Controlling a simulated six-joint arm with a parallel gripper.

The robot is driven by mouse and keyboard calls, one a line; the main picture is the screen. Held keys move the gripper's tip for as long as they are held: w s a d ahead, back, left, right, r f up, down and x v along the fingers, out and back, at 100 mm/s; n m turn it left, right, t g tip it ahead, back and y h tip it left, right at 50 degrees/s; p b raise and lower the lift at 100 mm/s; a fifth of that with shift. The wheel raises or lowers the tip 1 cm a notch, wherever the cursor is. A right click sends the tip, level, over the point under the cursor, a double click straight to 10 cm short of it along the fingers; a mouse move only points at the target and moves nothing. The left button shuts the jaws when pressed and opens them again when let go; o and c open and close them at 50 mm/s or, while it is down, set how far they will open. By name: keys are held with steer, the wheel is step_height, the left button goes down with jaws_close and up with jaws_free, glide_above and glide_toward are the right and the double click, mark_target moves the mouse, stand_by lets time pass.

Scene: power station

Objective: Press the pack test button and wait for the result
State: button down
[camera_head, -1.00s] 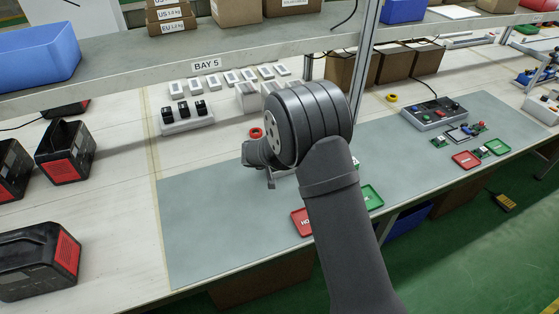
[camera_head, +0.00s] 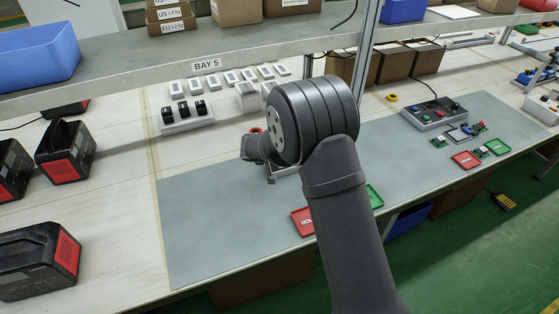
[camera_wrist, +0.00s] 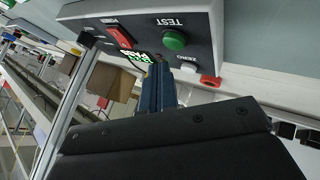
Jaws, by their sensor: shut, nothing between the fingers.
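In the wrist view a grey tester box (camera_wrist: 205,38) fills the top, seen at a slant. It carries a round green button (camera_wrist: 174,39) labelled TEST, a red rocker switch (camera_wrist: 120,37) and a white button (camera_wrist: 188,67) labelled ZERO. A small display (camera_wrist: 136,59) shows lit green lettering that seems to read PASS; my fingers partly cover it. My gripper (camera_wrist: 158,72) is shut and empty, its blue fingers in front of the panel beside the green button. I cannot tell whether they touch the box. In the head view my arm hides most of the tester.
Black-and-red power packs (camera_head: 66,152) stand at the left. A white block with black pieces (camera_head: 185,118) and several white adapters stand behind the mat (camera_head: 215,215). A red tray (camera_head: 303,222) and a green tray (camera_head: 375,196) lie near its front edge. A shelf (camera_head: 130,82) spans above.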

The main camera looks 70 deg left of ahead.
steer(key=shift+r, duration=2.2)
step_height(320, 180, up, 4)
steer(key=shift+f, duration=0.1)
